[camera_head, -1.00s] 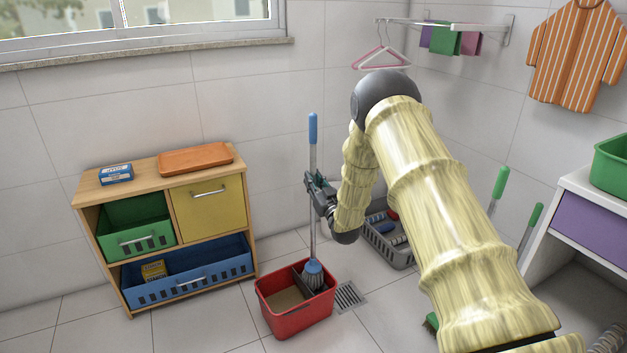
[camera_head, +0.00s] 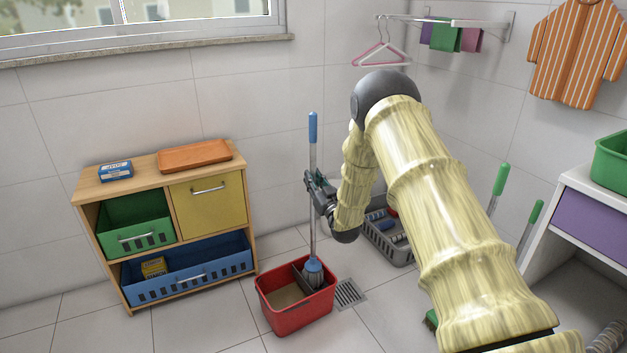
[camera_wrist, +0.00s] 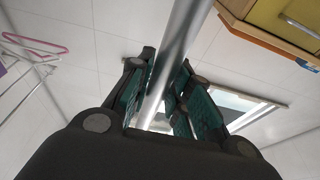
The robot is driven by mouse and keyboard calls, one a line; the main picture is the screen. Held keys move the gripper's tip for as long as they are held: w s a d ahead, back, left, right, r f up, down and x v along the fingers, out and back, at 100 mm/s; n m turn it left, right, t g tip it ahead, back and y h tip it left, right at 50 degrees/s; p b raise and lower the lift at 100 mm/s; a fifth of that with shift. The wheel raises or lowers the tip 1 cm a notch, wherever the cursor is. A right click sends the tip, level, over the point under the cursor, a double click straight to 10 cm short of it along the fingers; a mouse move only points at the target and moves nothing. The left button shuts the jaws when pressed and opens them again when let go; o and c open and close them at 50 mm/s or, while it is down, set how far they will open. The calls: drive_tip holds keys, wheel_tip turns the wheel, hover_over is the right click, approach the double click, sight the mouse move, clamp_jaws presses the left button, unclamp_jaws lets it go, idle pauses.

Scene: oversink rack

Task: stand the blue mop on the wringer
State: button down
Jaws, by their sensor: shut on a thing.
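The blue mop (camera_head: 313,128) stands upright in the head view, with a blue grip on top, a grey shaft and a blue-grey head low down. Its head is at the wringer (camera_head: 298,272), the dark part at the right side of the red bucket (camera_head: 283,318). Whether the head rests on the wringer or hangs just above it, I cannot tell. My gripper (camera_head: 312,183) is shut around the shaft below the blue grip. In the wrist view the shaft (camera_wrist: 182,40) passes between the green-padded fingers (camera_wrist: 165,95).
A wooden cabinet (camera_head: 88,183) with coloured drawers stands left of the bucket. A grey crate (camera_head: 388,247) sits behind my arm. A floor drain (camera_head: 348,294) is right of the bucket. Green-handled tools (camera_head: 499,182) lean at the right, beside a white unit (camera_head: 577,183).

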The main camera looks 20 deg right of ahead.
drive_tip(key=shift+f, duration=0.15)
drive_tip(key=c, duration=1.3)
unclamp_jaws()
drive_tip(key=shift+o, duration=0.3)
drive_tip(key=shift+s, duration=0.1)
